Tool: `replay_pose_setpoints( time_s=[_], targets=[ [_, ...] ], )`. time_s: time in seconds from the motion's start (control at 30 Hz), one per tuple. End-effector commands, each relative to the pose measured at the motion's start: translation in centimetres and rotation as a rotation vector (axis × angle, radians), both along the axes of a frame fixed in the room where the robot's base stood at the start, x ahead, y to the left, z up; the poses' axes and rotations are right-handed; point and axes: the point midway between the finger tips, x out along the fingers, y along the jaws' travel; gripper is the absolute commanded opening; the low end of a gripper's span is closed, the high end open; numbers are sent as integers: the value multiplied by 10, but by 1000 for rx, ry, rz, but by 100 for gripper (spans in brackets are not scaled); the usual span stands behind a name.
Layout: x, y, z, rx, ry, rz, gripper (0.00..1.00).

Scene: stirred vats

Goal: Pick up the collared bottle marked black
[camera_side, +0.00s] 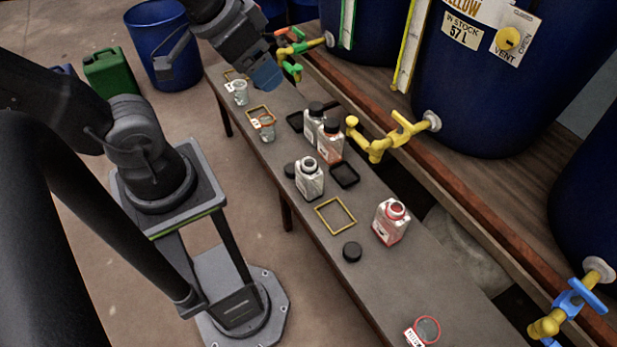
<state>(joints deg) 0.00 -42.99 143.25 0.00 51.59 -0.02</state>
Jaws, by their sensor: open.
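Several small white bottles stand on the narrow grey bench. An open one with a dark-marked label (309,182) stands mid-bench; it looks like the black-marked bottle, but its label is too small to read. An open bottle with a red collar (390,224) stands further right. My gripper (267,77) is above the far left part of the bench, apart from all bottles. Its fingers are hard to make out; no object shows in it.
Clear cups (240,94) (266,128) stand at the far bench end, and a red-rimmed cup (428,328) at the near end. Black caps (352,251), yellow frames (323,229) and a black tray (345,184) lie about. Yellow taps (378,146) jut from blue vats (480,110).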

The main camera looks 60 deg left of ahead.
Motion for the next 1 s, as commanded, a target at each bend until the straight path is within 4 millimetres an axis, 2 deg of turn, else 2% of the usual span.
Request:
replay_pose_setpoints(
  time_s=[0.33, 0.6, 0.87, 1.0],
  targets=[
    [0, 0, 0, 0, 0, 0, 70],
    [0, 0, 0, 0, 0, 0, 96],
    [2, 1, 0, -3, 3, 8, 96],
    [21, 6, -5, -29, 33, 81, 96]
  ],
)
